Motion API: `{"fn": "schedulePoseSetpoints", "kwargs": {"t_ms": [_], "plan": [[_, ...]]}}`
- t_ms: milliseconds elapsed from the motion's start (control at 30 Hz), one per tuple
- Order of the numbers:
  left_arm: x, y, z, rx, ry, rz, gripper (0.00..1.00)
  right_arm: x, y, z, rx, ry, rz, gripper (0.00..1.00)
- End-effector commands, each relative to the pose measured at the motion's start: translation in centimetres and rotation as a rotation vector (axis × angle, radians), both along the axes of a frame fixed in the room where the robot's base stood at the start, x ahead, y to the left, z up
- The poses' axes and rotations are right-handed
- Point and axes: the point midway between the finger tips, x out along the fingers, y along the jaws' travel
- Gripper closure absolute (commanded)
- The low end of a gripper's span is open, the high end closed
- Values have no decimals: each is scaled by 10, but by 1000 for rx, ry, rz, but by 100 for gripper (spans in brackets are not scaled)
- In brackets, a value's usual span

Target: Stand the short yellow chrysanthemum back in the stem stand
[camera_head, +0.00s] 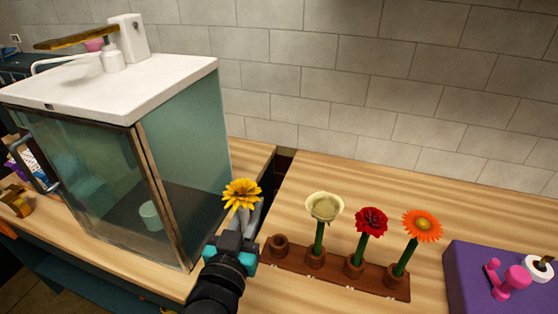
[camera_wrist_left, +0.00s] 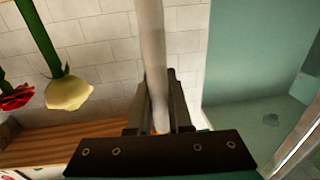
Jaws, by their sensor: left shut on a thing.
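The yellow chrysanthemum (camera_head: 241,193) shows its blossom just above my left gripper (camera_head: 243,222), which is shut on it; its stem is mostly hidden in the head view. In the left wrist view a pale shaft (camera_wrist_left: 150,45) runs between the fingers of my left gripper (camera_wrist_left: 158,95). The brown stem stand (camera_head: 335,275) lies just right of the gripper. Its leftmost holder (camera_head: 278,244) is empty. The others hold a cream flower (camera_head: 323,208), a red flower (camera_head: 371,222) and an orange flower (camera_head: 421,226). My right gripper is not in view.
A glass cabinet (camera_head: 190,150) with a white top stands close left of my gripper, a small cup (camera_head: 149,215) inside. A purple box (camera_head: 470,280) with pink items stands at the right. A tiled wall (camera_head: 350,80) closes the back. The counter behind the stand is clear.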

Motion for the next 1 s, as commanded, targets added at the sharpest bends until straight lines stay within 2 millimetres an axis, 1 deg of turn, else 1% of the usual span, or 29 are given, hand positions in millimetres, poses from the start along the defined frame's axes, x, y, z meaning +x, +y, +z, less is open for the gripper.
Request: {"fn": "schedulePoseSetpoints", "kwargs": {"t_ms": [33, 100, 200, 300, 433, 567, 1000], "plan": [[13, -13, 13, 1, -4, -28, 100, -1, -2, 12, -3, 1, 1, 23], [26, -28, 20, 1, -4, -60, 100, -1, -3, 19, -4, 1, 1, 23], [39, -45, 26, 0, -2, -95, 100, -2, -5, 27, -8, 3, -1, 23], [48, -55, 31, 0, -1, -117, 100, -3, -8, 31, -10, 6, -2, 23], [53, -60, 31, -1, 0, -128, 100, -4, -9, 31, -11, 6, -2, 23], [53, -61, 26, -2, 1, -129, 100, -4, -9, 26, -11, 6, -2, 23], [52, -61, -5, -1, 1, -129, 100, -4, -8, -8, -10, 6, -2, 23]]}}
